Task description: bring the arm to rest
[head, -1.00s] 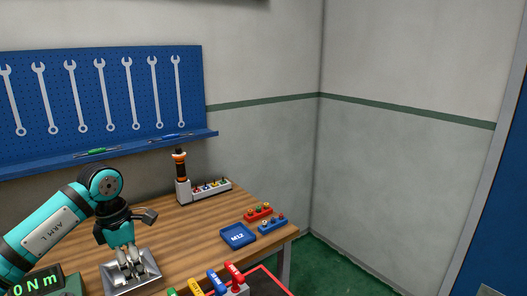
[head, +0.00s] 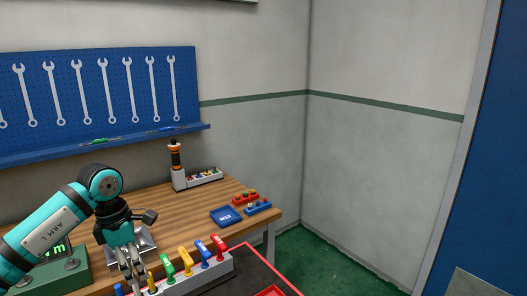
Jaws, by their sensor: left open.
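My left arm (head: 50,222) comes in from the left, teal and black. Its gripper (head: 134,285) points down, with its fingers in front of the left part of a pale rack (head: 195,279) that has coloured handles in a row. The fingers are open, and nothing is seen between them. I cannot tell whether the fingertips touch the rack. A metal tray (head: 146,241) on the wooden table (head: 150,198) is partly hidden behind the gripper. My right gripper is not in view.
A green display box (head: 68,279) stands at the lower left. A blue M12 tray (head: 226,215), a red block (head: 245,198) and a blue block (head: 258,207) sit near the table's right end. An orange-and-black tool (head: 176,157) stands at the back.

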